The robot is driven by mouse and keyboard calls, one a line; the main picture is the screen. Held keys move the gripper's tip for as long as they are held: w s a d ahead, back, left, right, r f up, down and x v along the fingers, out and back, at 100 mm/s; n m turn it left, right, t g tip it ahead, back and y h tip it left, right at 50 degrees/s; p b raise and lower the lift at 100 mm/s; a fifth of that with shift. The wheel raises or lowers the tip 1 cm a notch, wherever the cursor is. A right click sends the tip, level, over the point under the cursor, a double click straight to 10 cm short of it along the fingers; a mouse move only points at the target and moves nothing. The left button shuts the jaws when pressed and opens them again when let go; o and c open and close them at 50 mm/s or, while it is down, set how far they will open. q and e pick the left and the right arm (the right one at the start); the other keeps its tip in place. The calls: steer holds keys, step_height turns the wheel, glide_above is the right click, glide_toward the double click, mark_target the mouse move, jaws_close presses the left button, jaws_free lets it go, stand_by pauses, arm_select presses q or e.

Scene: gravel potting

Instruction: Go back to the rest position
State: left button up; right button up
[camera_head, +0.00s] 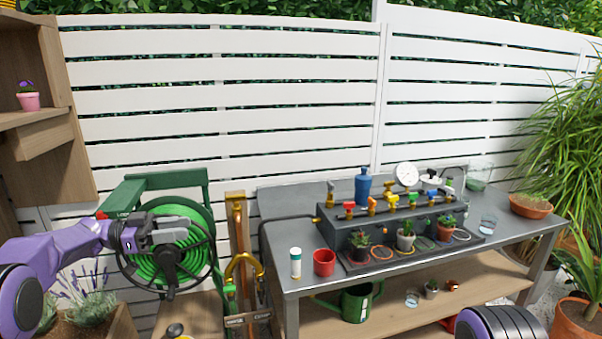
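My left arm comes in from the left, and its gripper (188,231) hangs in the air in front of the green hose reel (206,262), left of the workbench. Nothing is seen held in it. The fingers look close together, but I cannot tell whether they are open or shut. Part of my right arm (500,322) shows at the bottom right edge. My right gripper is out of view.
The grey workbench (290,205) holds a red cup (324,262), a white bottle (296,262), small potted plants and a row of taps. A green watering can (356,303) is on its lower shelf. Wooden shelving (45,150) stands left; a terracotta pot (577,322) stands right.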

arm_select(q)
step_height(320, 180, down, 19)
steer(key=w+a+n+t+y, duration=0.1)
steer(key=a+n+t+y, duration=0.2)
steer(key=n+t+y, duration=1.1)
steer(key=s+f+n+g+y, duration=0.35)
steer(key=s+f+n, duration=0.25)
steer(key=s+f, duration=0.5)
steer(key=s+f+g+y, duration=0.1)
steer(key=s+f+g, duration=0.3)
steer(key=s, duration=0.7)
steer(key=s+d+f+n+g+y, duration=0.1)
steer(key=s+f+g, duration=0.3)
steer(key=s, duration=0.7)
steer(key=s+d+f+n+g+y, duration=0.1)
steer(key=s+f+g, duration=0.3)
steer(key=s, duration=0.7)
steer(key=shift+s+f, duration=0.25)
steer(key=shift+f, duration=0.55)
